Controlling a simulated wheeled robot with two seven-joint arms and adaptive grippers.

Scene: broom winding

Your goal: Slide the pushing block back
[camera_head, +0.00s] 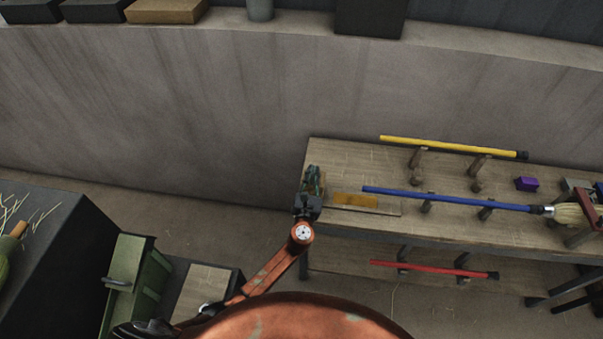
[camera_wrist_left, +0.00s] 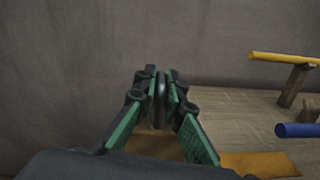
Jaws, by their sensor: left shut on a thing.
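The pushing block appears as a flat orange-yellow piece (camera_head: 357,201) on the left end of the workbench, in line with the blue broom handle (camera_head: 440,197). In the left wrist view its orange surface (camera_wrist_left: 258,163) shows below and to the right of the fingers. My left gripper (camera_head: 313,180) is at the bench's left edge, just left of the orange piece. In the wrist view its green-and-black fingers (camera_wrist_left: 160,88) are closed around a dark rounded upright part, seemingly the block's handle. The fingers hide most of that part. My right gripper is not in view.
The workbench (camera_head: 350,160) stands by a grey wall. A yellow handle (camera_head: 445,146) lies on supports at the back, a red one (camera_head: 430,269) on the lower shelf. Broom bristles (camera_head: 571,214) and a purple block (camera_head: 527,183) are at right. A green bin (camera_head: 140,275) stands lower left.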

